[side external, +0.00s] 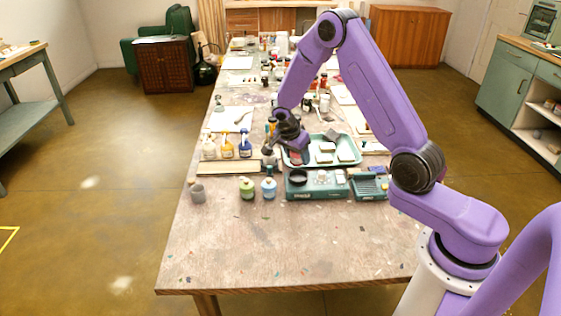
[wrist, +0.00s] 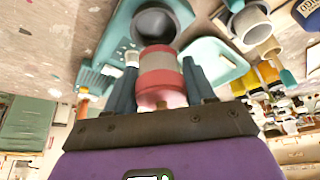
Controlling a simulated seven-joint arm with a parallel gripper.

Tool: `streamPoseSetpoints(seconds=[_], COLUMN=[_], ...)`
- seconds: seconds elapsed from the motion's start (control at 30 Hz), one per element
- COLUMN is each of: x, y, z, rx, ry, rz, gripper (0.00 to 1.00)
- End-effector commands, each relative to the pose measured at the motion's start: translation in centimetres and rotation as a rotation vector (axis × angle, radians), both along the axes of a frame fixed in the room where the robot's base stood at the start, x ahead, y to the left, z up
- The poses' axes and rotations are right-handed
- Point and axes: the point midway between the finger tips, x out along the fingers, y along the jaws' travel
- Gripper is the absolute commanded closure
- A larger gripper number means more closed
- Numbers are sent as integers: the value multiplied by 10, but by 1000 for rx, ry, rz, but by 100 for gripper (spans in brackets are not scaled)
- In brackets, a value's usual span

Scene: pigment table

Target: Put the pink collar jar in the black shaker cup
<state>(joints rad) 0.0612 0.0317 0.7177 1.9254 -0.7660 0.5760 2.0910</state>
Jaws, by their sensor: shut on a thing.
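My gripper (wrist: 162,72) is shut on the pink collar jar (wrist: 158,62), which has pink-red bands and a paler middle band. In the wrist view the jar sits between the two dark fingers. In the side view my gripper (side external: 289,145) is above the table, and a small pink-red patch of the jar (side external: 295,157) shows below it. The black shaker cup (side external: 298,178) stands at the left end of a teal holder. In the wrist view the dark round cup (wrist: 156,22) appears just beyond the jar, partly hidden by it. Any gap between them is hard to judge.
The teal holder (side external: 318,191) also carries small pale items. A teal tray (side external: 350,141) with white blocks lies behind it. A green jar (side external: 247,189), a blue jar (side external: 269,189) and a grey cup (side external: 198,193) stand left. The table's front is clear.

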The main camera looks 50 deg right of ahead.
Motion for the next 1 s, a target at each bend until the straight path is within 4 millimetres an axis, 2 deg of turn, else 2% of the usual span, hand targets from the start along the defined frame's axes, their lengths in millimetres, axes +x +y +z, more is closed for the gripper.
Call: streamPoseSetpoints(seconds=[0.1,0.6,1.0], x=[-1,-1,-1], y=[-6,-5,-5], z=[-3,-37,-40], rx=[0,0,0], ry=[0,0,-1], rz=[-19,-16,-17], gripper=[81,81,81])
